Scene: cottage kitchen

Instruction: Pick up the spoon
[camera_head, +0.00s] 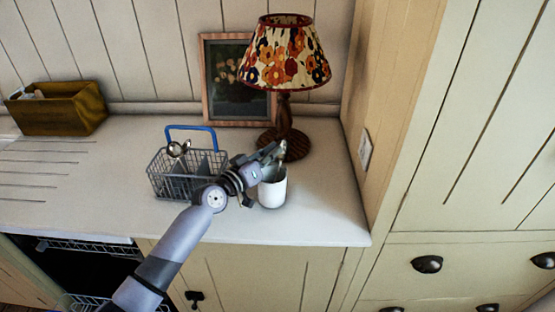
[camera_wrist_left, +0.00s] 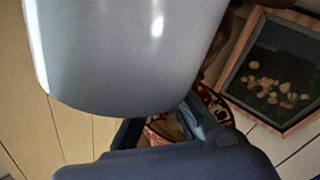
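A shiny, rounded metal spoon-like utensil (camera_head: 178,148) stands in the grey wire basket (camera_head: 172,185) on the counter, its lower part hidden by the basket. My left gripper (camera_head: 274,153) is right of the basket, above and beside the mouth of a white cup (camera_head: 272,190). The cup fills the upper part of the left wrist view (camera_wrist_left: 125,50), very close to the camera. Between the fingers (camera_wrist_left: 165,130) there is a gap with the lampshade behind it, so the gripper looks open and empty. I cannot tell whether anything stands inside the cup. My right gripper is not in view.
A lamp (camera_head: 285,60) with a flowered shade stands behind the cup, beside a picture frame (camera_head: 207,90). A wooden box (camera_head: 65,112) stands at the back left. A wooden side panel (camera_head: 395,100) bounds the counter on the right. The counter's front right (camera_head: 325,215) is clear.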

